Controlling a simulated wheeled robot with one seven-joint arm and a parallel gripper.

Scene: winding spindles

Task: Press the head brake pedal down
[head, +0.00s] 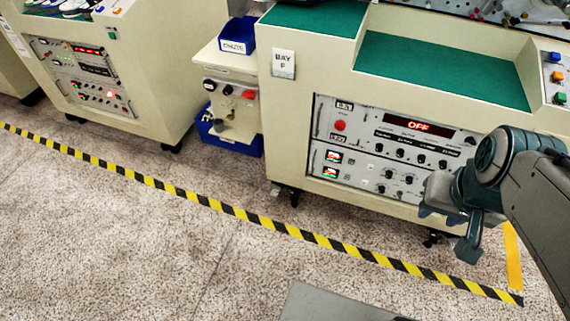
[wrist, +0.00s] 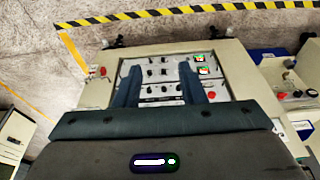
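I cannot make out a head brake pedal in either view. The cream machine labelled BAY F (head: 295,110) stands at the right in the head view, with a grey control panel (head: 375,165) and a red OFF display. My gripper (head: 448,218) is in front of this machine's lower right part. In the wrist view, the two fingers of my gripper (wrist: 160,78) are apart with nothing between them. They point towards the control panel (wrist: 162,88), which appears upside down there. My arm hides the machine's lower right corner in the head view.
A yellow-black floor stripe (head: 240,213) runs in front of the machines. Dark wheeled feet (head: 287,192) show under the machine. A blue bin (head: 236,140) and small cream stand (head: 232,95) are left of it. Another machine (head: 80,75) stands further left. Speckled floor is clear in front.

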